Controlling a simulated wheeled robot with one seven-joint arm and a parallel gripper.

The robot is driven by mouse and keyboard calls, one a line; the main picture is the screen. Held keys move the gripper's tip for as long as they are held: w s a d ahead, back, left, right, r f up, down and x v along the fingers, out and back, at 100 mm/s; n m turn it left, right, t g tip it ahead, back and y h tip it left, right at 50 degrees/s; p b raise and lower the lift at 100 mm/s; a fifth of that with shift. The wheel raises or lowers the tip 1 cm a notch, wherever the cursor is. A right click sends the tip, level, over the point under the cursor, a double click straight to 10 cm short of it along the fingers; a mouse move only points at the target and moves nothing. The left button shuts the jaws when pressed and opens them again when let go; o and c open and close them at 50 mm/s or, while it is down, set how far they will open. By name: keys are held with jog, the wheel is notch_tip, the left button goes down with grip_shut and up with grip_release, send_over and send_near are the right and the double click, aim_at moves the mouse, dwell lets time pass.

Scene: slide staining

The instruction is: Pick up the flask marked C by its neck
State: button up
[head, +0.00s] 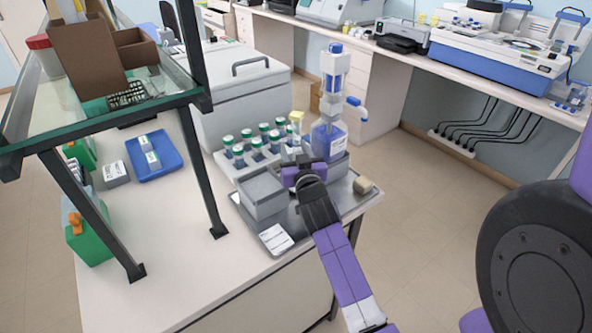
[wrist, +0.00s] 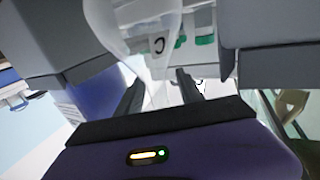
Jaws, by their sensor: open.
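The flask marked C (wrist: 140,28) is clear and shows in the wrist view, its letter C on the wide body. In that picture the body is at the top and the neck narrows downward. My gripper (wrist: 160,90) is open, with a dark finger on each side of the neck; I cannot tell whether either finger touches it. In the head view my gripper (head: 306,182) is low over the metal tray (head: 348,207), beside a grey box (head: 262,194). The flask cannot be made out there, and my gripper and arm cover that area.
A rack of green-capped tubes (head: 262,143) stands behind the tray. A tall blue bottle dispenser (head: 328,137) stands close behind my gripper. A glass shelf (head: 60,110) rises at the left.

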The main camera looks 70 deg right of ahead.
jog(key=shift+d, duration=0.15)
grip_shut()
jog(key=shift+r, duration=0.1)
